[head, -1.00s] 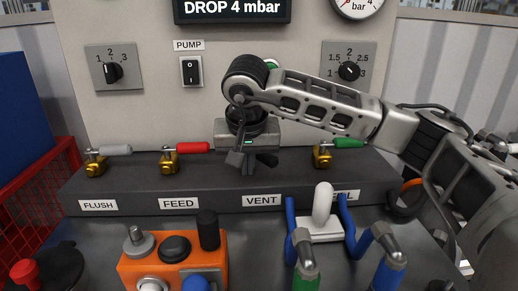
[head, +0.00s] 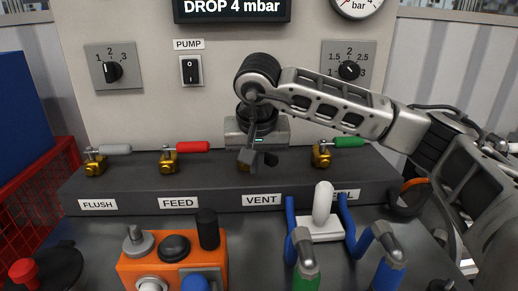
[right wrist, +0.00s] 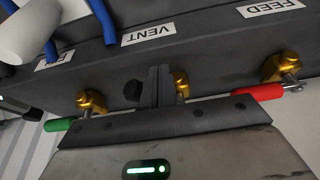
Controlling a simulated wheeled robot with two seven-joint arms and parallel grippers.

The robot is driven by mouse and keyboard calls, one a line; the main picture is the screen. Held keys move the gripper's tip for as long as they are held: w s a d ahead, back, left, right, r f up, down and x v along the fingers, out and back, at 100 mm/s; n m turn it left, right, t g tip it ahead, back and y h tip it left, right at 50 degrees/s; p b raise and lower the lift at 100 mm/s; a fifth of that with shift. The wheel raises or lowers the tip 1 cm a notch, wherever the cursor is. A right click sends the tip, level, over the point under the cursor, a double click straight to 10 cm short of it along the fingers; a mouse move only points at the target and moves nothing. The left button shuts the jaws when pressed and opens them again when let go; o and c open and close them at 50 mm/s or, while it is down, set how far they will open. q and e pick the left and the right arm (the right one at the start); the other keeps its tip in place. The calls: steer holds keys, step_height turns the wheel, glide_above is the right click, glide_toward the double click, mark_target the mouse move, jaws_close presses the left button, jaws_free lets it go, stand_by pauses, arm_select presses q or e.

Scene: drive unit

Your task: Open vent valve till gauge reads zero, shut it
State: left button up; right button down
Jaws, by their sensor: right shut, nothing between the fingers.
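The vent valve (head: 243,167) is a brass valve above the VENT label (head: 262,199), mostly hidden behind my right gripper in the head view. Its brass body also shows in the right wrist view (right wrist: 182,82), just beside the fingers. My left gripper is out of view.
Valves with a grey handle (head: 115,149), a red handle (head: 193,147) and a green handle (head: 349,142) stand along the same dark ledge. A display (head: 232,9) reads DROP 4 mbar. An orange box (head: 130,271) and blue hoses (head: 291,216) stand in front.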

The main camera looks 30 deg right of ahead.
mark_target(271, 154)
steer(key=shift+s+d, duration=0.1)
steer(key=shift+d, duration=0.85)
steer(key=shift+d, duration=0.85)
steer(key=shift+w+d, duration=0.4)
steer(key=shift+d, duration=0.35)
